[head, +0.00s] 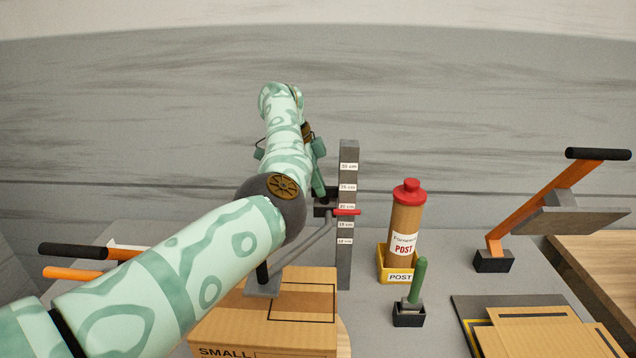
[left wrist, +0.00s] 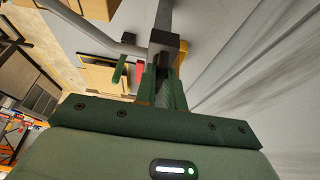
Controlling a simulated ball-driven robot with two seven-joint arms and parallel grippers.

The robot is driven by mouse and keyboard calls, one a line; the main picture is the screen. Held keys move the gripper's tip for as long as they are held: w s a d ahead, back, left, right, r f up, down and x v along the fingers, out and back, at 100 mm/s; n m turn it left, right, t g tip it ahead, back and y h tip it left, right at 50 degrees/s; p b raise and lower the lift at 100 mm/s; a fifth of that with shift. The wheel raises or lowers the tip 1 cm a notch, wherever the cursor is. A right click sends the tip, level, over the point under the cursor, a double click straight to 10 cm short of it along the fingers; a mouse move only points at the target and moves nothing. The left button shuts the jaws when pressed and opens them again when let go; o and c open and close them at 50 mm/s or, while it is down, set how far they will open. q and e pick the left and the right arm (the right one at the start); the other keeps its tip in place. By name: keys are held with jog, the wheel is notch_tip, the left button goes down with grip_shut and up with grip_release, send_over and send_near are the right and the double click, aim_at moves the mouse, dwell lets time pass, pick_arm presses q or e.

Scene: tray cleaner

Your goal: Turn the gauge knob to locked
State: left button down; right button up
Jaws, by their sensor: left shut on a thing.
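The gauge is an upright grey post (head: 345,262) with white centimetre labels. A dark slider block (head: 324,209) sits on it, with a red pointer (head: 347,212) close to the 20 cm label. My left gripper (head: 320,190) reaches down to the slider from behind my arm. In the left wrist view its green fingers (left wrist: 165,88) are shut at the dark slider block (left wrist: 167,42), on what appears to be the gauge knob. The knob itself is hidden between the fingers, so its turn angle cannot be told. My right gripper is not in view.
A cardboard box (head: 262,325) stands before the gauge. Right of it are a POST tube (head: 405,220) in a yellow holder (head: 383,262), a green handle (head: 418,280) and an orange lever (head: 530,205). Flat cardboard (head: 540,335) lies front right. Black and orange handles (head: 75,272) lie left.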

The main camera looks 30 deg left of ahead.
pick_arm(q)
jog(key=shift+r, duration=0.1)
jog(key=c, duration=1.8)
grip_release()
jog(key=shift+o, duration=0.2)
jog(key=shift+a, duration=0.1)
jog(key=p+v, duration=0.3)
jog(key=v, duration=1.3)
jog(key=shift+r, duration=0.2)
